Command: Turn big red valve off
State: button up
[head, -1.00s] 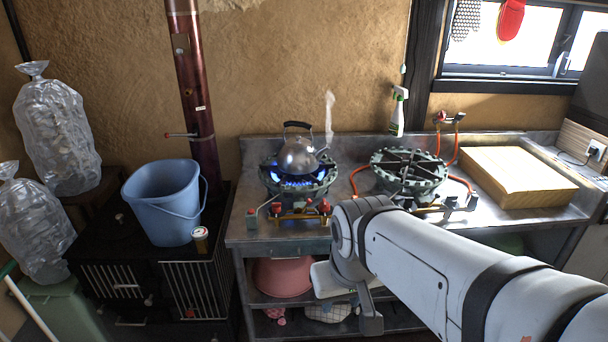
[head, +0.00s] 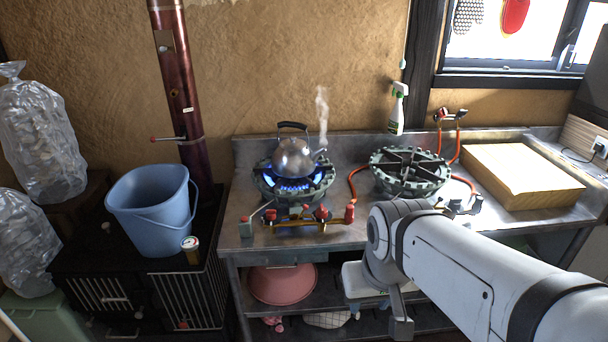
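Several red valve knobs sit along the front of the left gas stove (head: 262,180): a red knob (head: 278,219) on the left and a red knob (head: 321,213) on the right of its brass pipe. I cannot tell which is the big valve. Blue flames burn under the steel kettle (head: 293,158) on this stove, and steam rises from its spout. My arm reaches in from the lower right, apart from the knobs in the picture. Its end bends down in front of the counter, around my gripper (head: 401,328); the fingers cannot be made out.
An unlit burner (head: 410,172) stands to the right, with an orange hose. Two red-handled taps (head: 440,116) are on the wall behind it. A wooden board (head: 530,175) lies at the right. A blue bucket (head: 155,210) and a small jar (head: 191,250) stand at the left.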

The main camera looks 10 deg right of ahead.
aim_at(322, 212)
jog(key=i, duration=0.9)
jog(key=z, duration=0.05)
